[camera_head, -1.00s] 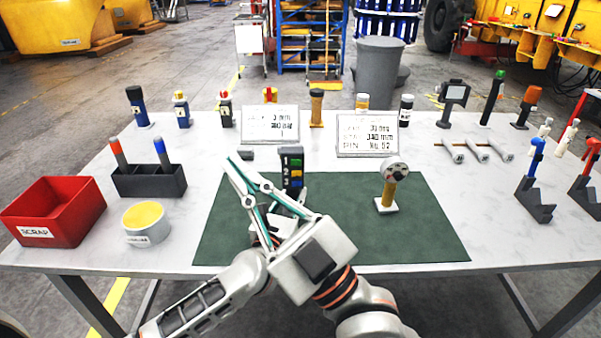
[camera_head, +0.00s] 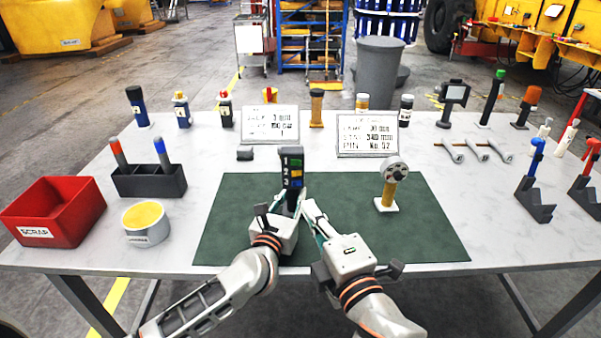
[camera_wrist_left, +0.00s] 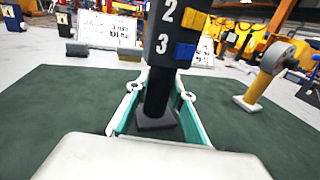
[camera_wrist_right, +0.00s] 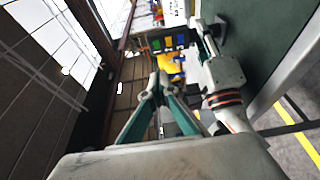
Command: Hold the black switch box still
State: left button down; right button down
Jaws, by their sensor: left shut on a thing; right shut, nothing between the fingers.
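The black switch box (camera_head: 292,164) stands upright on a stem above the green mat, with white numerals and coloured switches on its front. In the left wrist view, a yellow switch beside the 2 and a blue one beside the 3 show on the box (camera_wrist_left: 178,32); its top is cut off. My left gripper (camera_wrist_left: 160,93) is shut on the stem below the box, one finger on each side, above the dark foot. My right gripper (camera_head: 308,203) is shut and empty, just right of the stem. In the right wrist view its fingertips (camera_wrist_right: 160,78) meet below the box (camera_wrist_right: 168,43).
A round-headed yellow post (camera_head: 391,183) stands on the mat (camera_head: 430,235) to the right. Two sign plates (camera_head: 367,134) stand behind. The red scrap bin (camera_head: 55,212), a round tin (camera_head: 146,224) and a dark holder (camera_head: 150,181) are at left. The mat's front right is clear.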

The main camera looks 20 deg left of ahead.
jog(key=shift+w+a, duration=0.1)
send_near(295, 164)
jog(key=x, duration=0.5)
jog(key=shift+a, duration=0.35)
jog(key=shift+w, duration=0.4)
